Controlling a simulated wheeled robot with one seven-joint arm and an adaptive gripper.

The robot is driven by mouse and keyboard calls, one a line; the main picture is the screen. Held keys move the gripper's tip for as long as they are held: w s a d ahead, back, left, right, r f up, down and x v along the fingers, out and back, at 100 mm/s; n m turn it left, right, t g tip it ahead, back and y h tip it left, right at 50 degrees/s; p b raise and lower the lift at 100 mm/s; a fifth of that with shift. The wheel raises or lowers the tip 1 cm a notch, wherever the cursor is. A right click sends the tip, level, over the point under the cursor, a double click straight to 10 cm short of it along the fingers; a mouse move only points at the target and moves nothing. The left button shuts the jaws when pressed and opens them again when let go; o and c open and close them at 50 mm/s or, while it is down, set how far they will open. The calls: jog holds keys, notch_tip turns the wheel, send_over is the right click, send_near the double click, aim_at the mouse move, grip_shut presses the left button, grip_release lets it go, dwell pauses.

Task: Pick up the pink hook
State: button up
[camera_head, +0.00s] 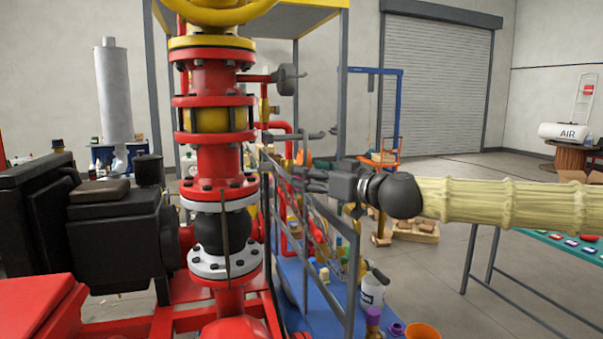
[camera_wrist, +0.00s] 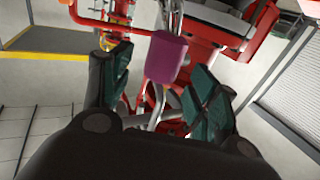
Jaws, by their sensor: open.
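A pink-purple piece (camera_wrist: 165,57), which looks like the pink hook, shows in the wrist view near the top middle. It lies between and beyond my fingertips, with grey metal rods above and below it. I cannot tell what it hangs on or whether a finger touches it. My gripper (camera_wrist: 160,88) is open, with dark green finger pads on either side. In the head view my gripper (camera_head: 312,178) reaches left towards the grey railing (camera_head: 305,240) beside the red pump column.
The red flanged pump column (camera_head: 222,135) and a black motor (camera_head: 115,230) stand at left. Below my gripper, a blue floor area (camera_head: 315,315) holds several bottles and a white jug (camera_head: 373,290). A green table (camera_head: 560,255) is at right.

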jog(key=shift+p+x, duration=0.6)
jog(key=shift+x, duration=0.8)
jog(key=shift+f, duration=0.1)
jog(key=c, duration=1.2)
